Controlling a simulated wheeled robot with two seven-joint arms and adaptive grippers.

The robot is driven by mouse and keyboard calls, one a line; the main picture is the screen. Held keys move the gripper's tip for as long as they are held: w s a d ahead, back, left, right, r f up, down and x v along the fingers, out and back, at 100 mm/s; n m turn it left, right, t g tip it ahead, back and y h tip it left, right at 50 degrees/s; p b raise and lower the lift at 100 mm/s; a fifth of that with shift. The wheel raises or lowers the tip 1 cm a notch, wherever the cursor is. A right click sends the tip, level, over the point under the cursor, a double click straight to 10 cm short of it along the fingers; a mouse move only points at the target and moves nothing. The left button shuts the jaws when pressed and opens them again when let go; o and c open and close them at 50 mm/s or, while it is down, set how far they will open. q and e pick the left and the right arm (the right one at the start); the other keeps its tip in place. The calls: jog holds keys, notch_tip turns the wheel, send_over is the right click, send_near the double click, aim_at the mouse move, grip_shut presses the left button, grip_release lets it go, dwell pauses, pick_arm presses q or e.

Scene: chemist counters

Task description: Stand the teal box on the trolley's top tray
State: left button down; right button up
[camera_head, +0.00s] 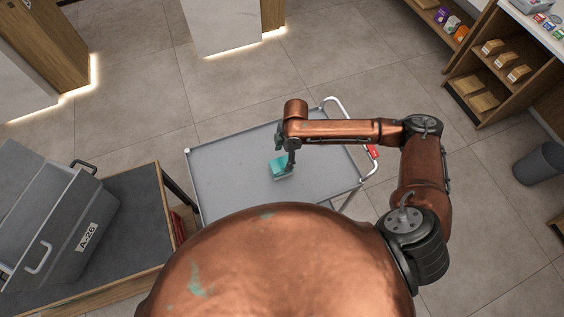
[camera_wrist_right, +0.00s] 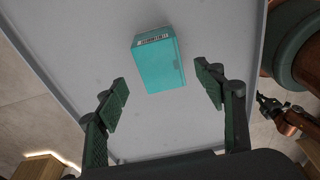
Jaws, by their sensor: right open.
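The teal box (camera_head: 279,170) is on the grey top tray (camera_head: 230,172) of the trolley, near its middle. In the right wrist view the teal box (camera_wrist_right: 160,66) shows a broad plain teal face and a narrow end with a dark printed strip. My right gripper (camera_head: 291,163) is right at the box in the head view and hides part of it. In the wrist view its two dark fingers are spread apart, one on each side of the box, with gaps between them and it.
A grey case (camera_head: 55,225) labelled A-26 sits on a dark-topped counter (camera_head: 135,205) left of the trolley. The trolley has a raised handle (camera_head: 352,118) at its right. Shelves with boxes (camera_head: 495,70) stand at the upper right. The tray around the box is bare.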

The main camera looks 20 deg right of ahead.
jog(key=r, duration=0.5)
jog(key=shift+d+r, duration=0.25)
jog(key=shift+d, duration=0.15)
jog(key=shift+f, duration=0.1)
